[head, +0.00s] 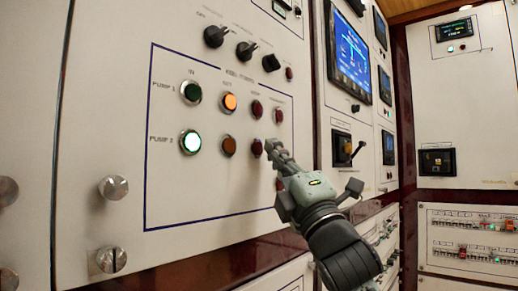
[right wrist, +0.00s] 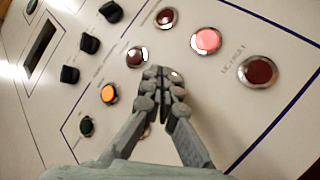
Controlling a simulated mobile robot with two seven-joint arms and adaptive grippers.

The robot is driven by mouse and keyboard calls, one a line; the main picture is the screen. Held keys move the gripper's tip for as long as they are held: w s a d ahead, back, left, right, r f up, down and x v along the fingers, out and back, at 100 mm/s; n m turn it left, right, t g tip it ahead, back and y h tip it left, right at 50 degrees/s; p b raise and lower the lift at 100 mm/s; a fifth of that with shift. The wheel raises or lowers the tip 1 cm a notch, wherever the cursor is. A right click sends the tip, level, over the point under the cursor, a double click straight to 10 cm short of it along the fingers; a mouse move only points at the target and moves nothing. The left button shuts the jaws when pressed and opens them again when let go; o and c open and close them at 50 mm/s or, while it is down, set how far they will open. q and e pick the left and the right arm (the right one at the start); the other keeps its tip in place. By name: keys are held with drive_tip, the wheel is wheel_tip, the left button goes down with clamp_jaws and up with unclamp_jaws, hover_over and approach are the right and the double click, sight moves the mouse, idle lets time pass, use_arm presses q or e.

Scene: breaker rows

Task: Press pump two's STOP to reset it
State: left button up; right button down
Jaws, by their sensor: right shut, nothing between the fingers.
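The pump panel has two rows of round buttons. In the pump 2 row are a lit green button (head: 190,142), a dim amber button (head: 229,145) and a dark red button (head: 257,148), seemingly the STOP. My right gripper (head: 271,146) is shut and empty, its fingertips just right of that red button. In the right wrist view the fingertips (right wrist: 160,74) cover most of a button there; I cannot tell whether they touch it. A pink-lit button (right wrist: 206,41) sits beyond them. My left gripper is not in view.
The pump 1 row above has a dark green button (head: 192,92), a lit amber button (head: 230,102) and two red buttons. Black knobs (head: 247,49) are higher up. Another dark red button (right wrist: 257,71) shows in the right wrist view. Metal knobs (head: 113,187) protrude at left.

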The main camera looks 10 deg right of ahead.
drive_tip(key=shift+w+a, duration=0.1)
drive_tip(key=shift+w, duration=0.05)
drive_tip(key=shift+w+a, duration=0.15)
drive_tip(key=shift+w, duration=0.05)
drive_tip(key=shift+w+a, duration=0.25)
drive_tip(key=shift+w, duration=0.1)
idle(0.7)
drive_tip(key=shift+s+p, duration=0.15)
drive_tip(key=shift+p, duration=0.15)
drive_tip(key=shift+s+d, duration=0.5)
drive_tip(key=shift+s, duration=0.05)
